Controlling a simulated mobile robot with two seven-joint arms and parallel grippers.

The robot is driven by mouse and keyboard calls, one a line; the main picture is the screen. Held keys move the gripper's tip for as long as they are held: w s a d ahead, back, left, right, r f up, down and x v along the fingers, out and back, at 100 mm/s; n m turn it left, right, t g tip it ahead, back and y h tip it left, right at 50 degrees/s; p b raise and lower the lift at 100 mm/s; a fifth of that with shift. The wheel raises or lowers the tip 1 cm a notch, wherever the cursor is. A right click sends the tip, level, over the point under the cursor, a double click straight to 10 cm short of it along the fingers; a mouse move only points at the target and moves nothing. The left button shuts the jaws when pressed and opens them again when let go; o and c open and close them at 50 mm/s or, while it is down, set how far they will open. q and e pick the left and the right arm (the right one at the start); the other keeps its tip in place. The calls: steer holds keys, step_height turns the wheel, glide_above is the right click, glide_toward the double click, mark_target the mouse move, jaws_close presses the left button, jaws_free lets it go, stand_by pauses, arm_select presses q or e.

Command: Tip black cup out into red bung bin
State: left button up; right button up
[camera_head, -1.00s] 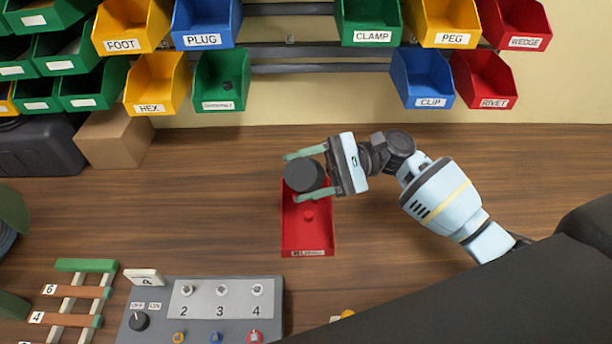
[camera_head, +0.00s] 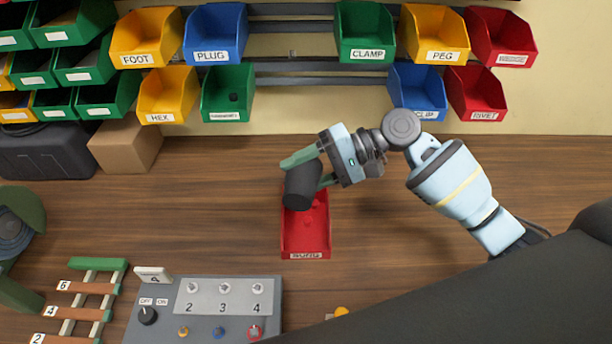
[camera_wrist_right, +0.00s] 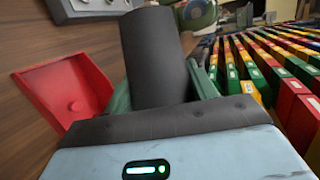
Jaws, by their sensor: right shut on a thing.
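The black cup (camera_head: 302,186) is held tilted over the far end of the red bin (camera_head: 292,244) on the wooden table; its side faces my head camera. My right gripper (camera_head: 306,168) comes in from the right and is shut on the cup, with green fingers on either side. In the right wrist view the cup (camera_wrist_right: 155,55) sits between the fingers, and the red bin (camera_wrist_right: 50,85) is at left with a small red bung in it. Small red bungs (camera_head: 308,222) show in the bin. The cup's inside is hidden. My left gripper is not in view.
A grey switch panel (camera_head: 170,325) stands at front left of the bin, beside a numbered rack (camera_head: 80,300). A cardboard box (camera_head: 125,145) and labelled wall bins (camera_head: 228,90) are at the back. The table left of the bin is clear.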

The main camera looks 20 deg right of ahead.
steer(key=shift+r+n+t+h+p, duration=0.3)
steer(key=shift+r+n+t+h, duration=0.2)
steer(key=shift+n, duration=0.1)
steer(key=shift+f+n+t+h, duration=0.15)
steer(key=shift+n+t+h, duration=0.15)
steer(key=shift+n, duration=0.2)
steer(key=n+t, duration=0.1)
steer(key=r+n+t+h, duration=0.1)
steer(key=shift+s+n+t+h, duration=0.1)
steer(key=shift+n+t+h, duration=0.2)
steer(key=shift+r+n+t, duration=0.3)
steer(key=shift+n+t, duration=0.2)
steer(key=shift+n, duration=0.2)
steer(key=shift+h, duration=0.3)
steer(key=shift+r+n+t+h, duration=0.3)
steer(key=shift+n+t, duration=0.5)
steer(key=shift+t, duration=0.2)
steer(key=shift+r+n+t, duration=0.25)
steer(key=shift+n+t, duration=0.3)
steer(key=shift+n, duration=0.05)
steer(key=shift+r+n+t, duration=0.2)
steer(key=shift+n+t, duration=0.35)
steer(key=shift+n, duration=0.05)
